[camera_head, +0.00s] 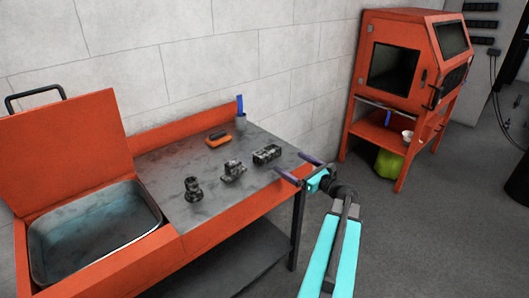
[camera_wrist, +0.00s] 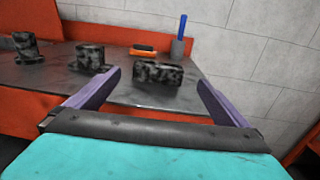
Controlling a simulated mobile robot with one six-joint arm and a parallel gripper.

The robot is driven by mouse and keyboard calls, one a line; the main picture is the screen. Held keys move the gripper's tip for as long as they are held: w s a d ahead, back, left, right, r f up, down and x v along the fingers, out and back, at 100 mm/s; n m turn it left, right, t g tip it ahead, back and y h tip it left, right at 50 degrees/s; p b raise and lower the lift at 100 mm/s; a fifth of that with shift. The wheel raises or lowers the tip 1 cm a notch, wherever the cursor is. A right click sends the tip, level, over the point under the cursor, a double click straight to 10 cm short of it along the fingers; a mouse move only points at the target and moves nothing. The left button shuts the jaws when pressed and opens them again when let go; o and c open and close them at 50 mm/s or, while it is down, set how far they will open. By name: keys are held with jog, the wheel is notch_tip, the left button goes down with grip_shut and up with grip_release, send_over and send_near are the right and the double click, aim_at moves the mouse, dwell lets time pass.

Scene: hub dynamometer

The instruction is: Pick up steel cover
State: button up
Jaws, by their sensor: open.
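Three dark, mottled metal parts stand apart on the grey worktop. One is a flanged round part (camera_head: 193,189), also at the left of the wrist view (camera_wrist: 30,48). The middle one is a stepped part (camera_head: 233,172), also in the wrist view (camera_wrist: 91,57). The third is a block-like part (camera_head: 267,155), seen between my fingers in the wrist view (camera_wrist: 158,73). I cannot tell which one is the steel cover. My gripper (camera_head: 288,161) is open and empty, with purple fingers, at the worktop's right end, apart from the parts.
An orange-and-black tool (camera_head: 219,138) and a grey cup with a blue-handled item (camera_head: 241,121) are at the worktop's back. A wash basin (camera_head: 150,207) with a raised orange lid (camera_head: 70,150) adjoins left.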

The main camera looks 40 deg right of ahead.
aim_at(272, 152)
jog(key=shift+w, duration=0.4)
jog(key=shift+w+d+r, duration=0.1)
jog(key=shift+w, duration=0.4)
jog(key=w+p, duration=0.1)
jog(key=w, duration=0.5)
jog(key=shift+w+p, duration=0.3)
jog(key=shift+p, duration=0.1)
jog(key=shift+w, duration=0.4)
jog(key=shift+w+f+p, duration=0.15)
jog(key=shift+w+p, duration=0.4)
jog(key=shift+w, duration=0.8)
jog(key=shift+w+f+p, duration=0.15)
jog(key=shift+w+p, duration=0.4)
jog(key=shift+w, duration=0.75)
